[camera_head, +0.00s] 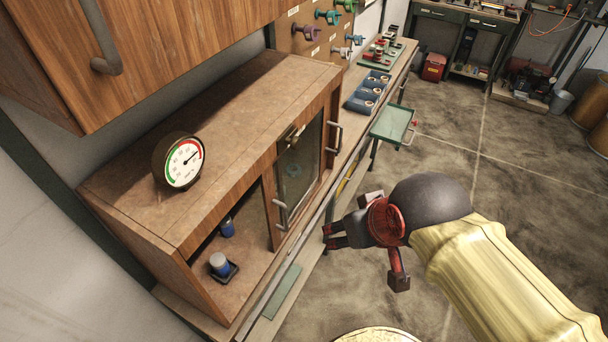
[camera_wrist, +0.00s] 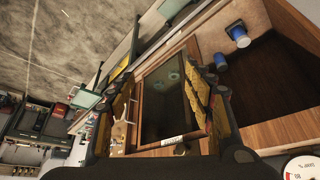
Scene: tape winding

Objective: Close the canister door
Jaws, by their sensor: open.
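A wooden cabinet (camera_head: 190,155) stands on the workbench. Its left compartment is open at the front, and a blue and white canister (camera_head: 219,264) and a smaller blue one (camera_head: 227,228) stand inside. A glass-panelled door (camera_head: 298,167) covers the right part, with a grey handle (camera_head: 282,214) at its left edge. My gripper (camera_head: 329,236) is in front of the cabinet, right of that handle and apart from it. In the wrist view my gripper (camera_wrist: 165,90) is open and empty, with the glass door (camera_wrist: 165,100) showing between its fingers. The canisters show there at upper right.
A second grey handle (camera_head: 334,137) is at the cabinet's right end. A round gauge (camera_head: 181,163) sits on the cabinet top. A wooden wall cupboard (camera_head: 150,50) hangs above. A green tray (camera_head: 393,124) juts out farther along the bench.

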